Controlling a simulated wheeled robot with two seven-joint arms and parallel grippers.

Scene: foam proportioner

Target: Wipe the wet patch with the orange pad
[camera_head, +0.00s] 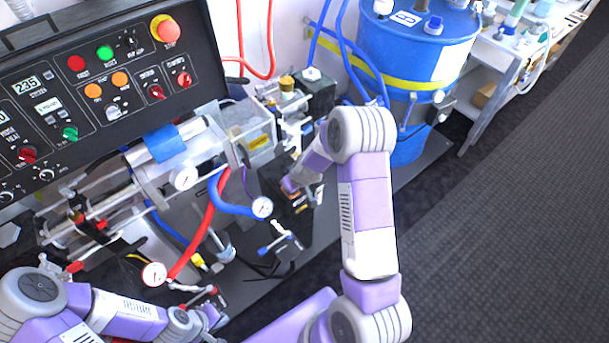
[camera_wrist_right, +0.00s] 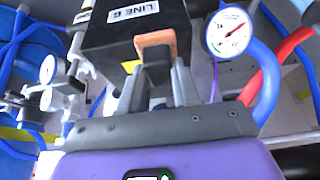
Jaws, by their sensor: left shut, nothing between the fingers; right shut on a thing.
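In the right wrist view, the orange pad (camera_wrist_right: 155,48) is held upright between the fingertips of my right gripper (camera_wrist_right: 158,75). The pad is in front of a dark box with a LINE label (camera_wrist_right: 140,20); I cannot tell whether they touch. In the head view, my right arm reaches forward and its wrist bends down to the left, by the machine's dark lower part. The right fingertips are hard to make out there. My left gripper (camera_head: 212,302) is at the lower left, shut and empty, below the hoses and gauges. I cannot make out the wet patch in either view.
The black control panel (camera_head: 90,95) and pipework fill the left. A pressure gauge (camera_wrist_right: 229,33) with blue and red hoses is right of the pad in the wrist view. A blue drum (camera_head: 425,50) stands behind my right arm. Dark floor (camera_head: 500,230) at right is clear.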

